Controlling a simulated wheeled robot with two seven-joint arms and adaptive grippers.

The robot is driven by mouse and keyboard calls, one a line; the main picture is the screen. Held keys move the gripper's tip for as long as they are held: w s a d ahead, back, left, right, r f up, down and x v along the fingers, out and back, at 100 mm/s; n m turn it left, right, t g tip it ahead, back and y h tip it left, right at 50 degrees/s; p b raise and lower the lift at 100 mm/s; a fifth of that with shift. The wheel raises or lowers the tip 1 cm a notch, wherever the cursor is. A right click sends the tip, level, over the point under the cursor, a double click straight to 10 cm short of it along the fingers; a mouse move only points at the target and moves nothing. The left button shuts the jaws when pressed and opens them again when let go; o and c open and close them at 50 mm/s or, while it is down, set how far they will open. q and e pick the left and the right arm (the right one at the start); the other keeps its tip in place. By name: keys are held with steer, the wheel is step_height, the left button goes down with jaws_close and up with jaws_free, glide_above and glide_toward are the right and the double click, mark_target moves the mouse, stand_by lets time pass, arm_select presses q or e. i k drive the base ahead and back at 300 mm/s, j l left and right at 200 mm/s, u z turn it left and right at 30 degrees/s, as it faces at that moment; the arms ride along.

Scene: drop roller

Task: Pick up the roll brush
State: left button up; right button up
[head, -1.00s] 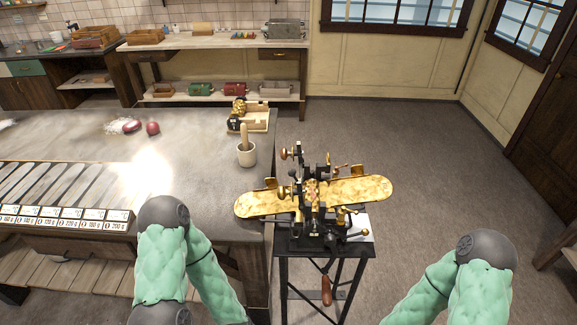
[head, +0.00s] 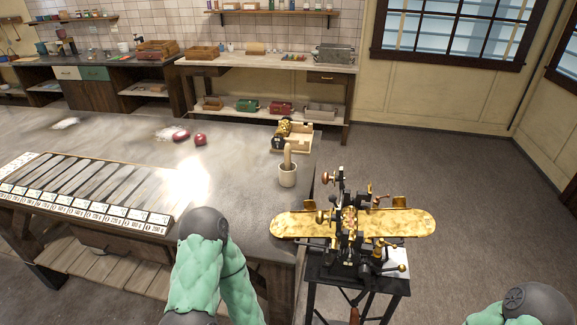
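No object is plainly recognisable as the roll brush. A wooden handle (head: 287,155) stands upright in a pale cup (head: 287,176) near the right end of the grey worktable (head: 130,135); what is at its lower end is hidden in the cup. A gold and black roller-like item (head: 283,133) sits at a light wooden tray (head: 305,139) behind the cup. My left arm (head: 205,265) and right arm (head: 530,305) show at the bottom edge. Both grippers are out of the picture.
A black and gold machine (head: 350,222) with a long gold plate (head: 405,222) stands on a dark stand right of the table. Two red items (head: 200,139) lie at the table's back. A row of labelled slots (head: 85,195) fills the left front. Floor at right is clear.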

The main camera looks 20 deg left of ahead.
mark_target(287, 147)
steer(key=i+l+z, duration=0.1)
steer(key=l+z, duration=0.15)
steer(key=l, duration=0.2)
steer(key=i+l+z, duration=0.15)
steer(key=l+z, duration=0.15)
steer(key=i+l+z, duration=0.25)
steer(key=l, duration=0.25)
steer(key=i+l+z, duration=0.15)
steer(key=l+z, duration=0.15)
steer(key=i+l, duration=0.65)
steer(key=i+j+u, duration=0.1)
steer(key=i+u, duration=0.6)
steer(key=i+l+u, duration=0.2)
steer(key=i+u, duration=0.5)
steer(key=i, duration=0.25)
steer(key=i+u, duration=0.25)
steer(key=i, duration=0.3)
steer(key=i+l+u, duration=0.3)
steer(key=i, duration=0.2)
steer(key=i+j+u, duration=0.1)
steer(key=u, duration=0.3)
steer(key=i+u, duration=0.25)
steer(key=u, duration=0.15)
steer(key=i+u, duration=0.15)
steer(key=u, duration=0.25)
steer(key=i+u, duration=0.2)
steer(key=u, duration=0.15)
